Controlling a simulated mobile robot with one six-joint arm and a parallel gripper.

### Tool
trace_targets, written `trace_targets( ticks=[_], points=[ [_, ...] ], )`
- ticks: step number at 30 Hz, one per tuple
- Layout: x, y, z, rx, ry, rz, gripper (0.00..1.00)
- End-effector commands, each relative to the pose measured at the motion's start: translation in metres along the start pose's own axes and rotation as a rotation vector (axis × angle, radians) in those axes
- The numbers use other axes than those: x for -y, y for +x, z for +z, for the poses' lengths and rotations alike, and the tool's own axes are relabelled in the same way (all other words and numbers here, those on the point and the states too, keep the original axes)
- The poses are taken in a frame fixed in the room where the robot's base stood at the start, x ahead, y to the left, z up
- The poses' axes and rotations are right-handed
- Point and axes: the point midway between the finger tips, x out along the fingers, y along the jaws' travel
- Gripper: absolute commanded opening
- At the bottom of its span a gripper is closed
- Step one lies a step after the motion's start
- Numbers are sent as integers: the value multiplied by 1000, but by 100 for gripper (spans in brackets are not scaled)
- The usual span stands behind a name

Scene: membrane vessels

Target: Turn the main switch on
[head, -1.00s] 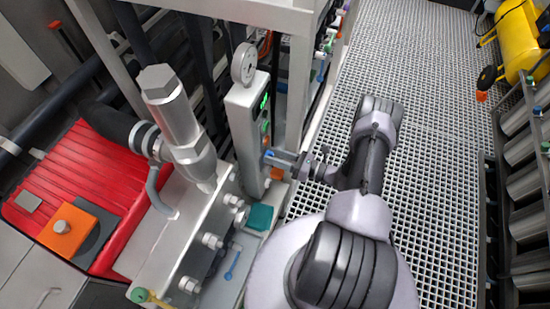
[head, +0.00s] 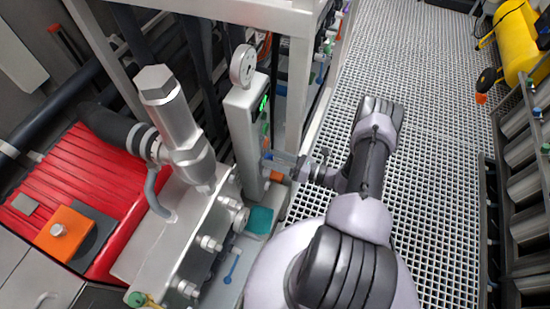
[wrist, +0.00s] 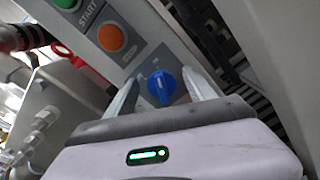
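The main switch appears to be the blue rotary knob (wrist: 161,85) on the grey control panel (wrist: 148,45) in the wrist view; its label is not readable. A ridge runs across its face, roughly upright in the picture. My gripper (wrist: 162,88) is open, with one finger on each side of the knob. A gap shows beside the knob; I cannot tell whether either finger touches it. In the head view my gripper (head: 277,164) reaches the lower part of the panel (head: 242,130), and the knob is hidden there.
Above the knob are an orange button (wrist: 111,37) and a green START button (wrist: 66,3). A round gauge (head: 243,65) tops the panel. A metal valve body (head: 175,115) stands left. The grating floor (head: 440,150) on the right is clear.

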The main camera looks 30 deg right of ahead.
Motion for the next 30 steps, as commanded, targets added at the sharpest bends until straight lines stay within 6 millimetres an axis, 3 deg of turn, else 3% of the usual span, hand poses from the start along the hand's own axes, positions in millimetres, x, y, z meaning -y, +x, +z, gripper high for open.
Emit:
trace_targets(
  ticks=[14, 17, 24, 30],
  points=[
    [0, -8, 2, 2, -1, -2, 62],
    [0, -30, 3, 4, 0, -5, 62],
    [0, -110, 3, 5, -2, -7, 62],
    [0, -159, 1, 3, -1, -3, 62]
  ],
)
